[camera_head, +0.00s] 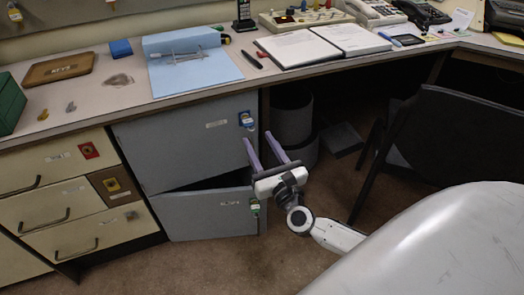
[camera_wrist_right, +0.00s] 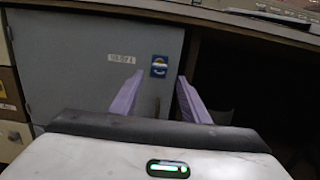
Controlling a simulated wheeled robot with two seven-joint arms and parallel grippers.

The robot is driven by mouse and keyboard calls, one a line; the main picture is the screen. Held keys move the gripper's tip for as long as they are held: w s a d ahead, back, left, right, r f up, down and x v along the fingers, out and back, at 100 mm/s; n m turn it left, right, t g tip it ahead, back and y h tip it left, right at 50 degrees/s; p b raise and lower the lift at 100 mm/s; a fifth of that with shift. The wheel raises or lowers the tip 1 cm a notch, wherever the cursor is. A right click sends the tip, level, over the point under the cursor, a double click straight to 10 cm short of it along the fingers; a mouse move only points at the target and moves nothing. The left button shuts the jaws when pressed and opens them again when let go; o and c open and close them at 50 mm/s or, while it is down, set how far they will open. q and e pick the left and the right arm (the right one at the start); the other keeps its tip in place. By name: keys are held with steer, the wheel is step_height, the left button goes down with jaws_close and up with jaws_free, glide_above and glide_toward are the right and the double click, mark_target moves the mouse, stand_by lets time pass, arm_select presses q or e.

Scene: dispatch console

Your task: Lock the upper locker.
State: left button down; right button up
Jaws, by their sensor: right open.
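The upper locker (camera_head: 180,140) is a grey door under the desk and looks closed. It has a white label and a blue lock plate (camera_head: 246,119) near its right edge. The same door (camera_wrist_right: 90,75) and blue lock plate (camera_wrist_right: 159,66) show in the right wrist view, where the plate appears between and beyond the fingers. My left gripper is not in view.
Cream drawers (camera_head: 60,205) stand left of the lockers. The desk top (camera_head: 215,95) above holds a clipboard, papers and phones. A dark bin (camera_head: 292,115) is under the desk, and a black chair (camera_head: 440,130) stands at the right.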

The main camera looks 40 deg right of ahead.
mark_target(250, 127)
steer(key=shift+b+x, duration=0.65)
steer(key=shift+x, duration=2.95)
steer(key=c, duration=1)
